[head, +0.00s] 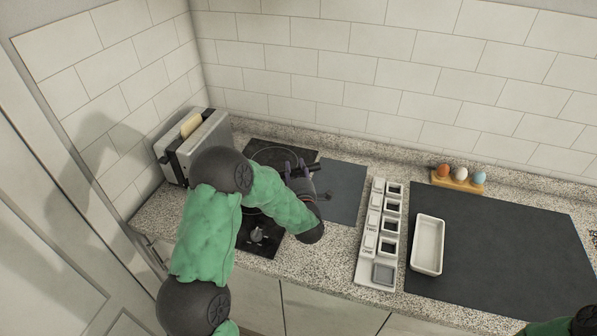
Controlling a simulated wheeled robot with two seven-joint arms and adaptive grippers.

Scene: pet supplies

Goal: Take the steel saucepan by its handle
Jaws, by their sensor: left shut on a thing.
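My left arm comes in from the left and its gripper (299,169) points down over the right side of the black hob. The gripper is shut on a dark handle (314,167), taken as the steel saucepan's, which sticks out to the right of the fingers. The saucepan's body is hard to make out; a round dark outline (275,155) shows on the rear of the hob, and I cannot tell whether it is the pan or a burner ring. My arm hides part of the hob. My right gripper is out of view.
A toaster (207,140) with bread stands at the left. A dark grey mat (342,190) lies right of the hob. Farther right are a white rack (364,270) of small cups, a white dish (428,245), an egg holder (457,184) and a large dark mat (500,240), mostly clear.

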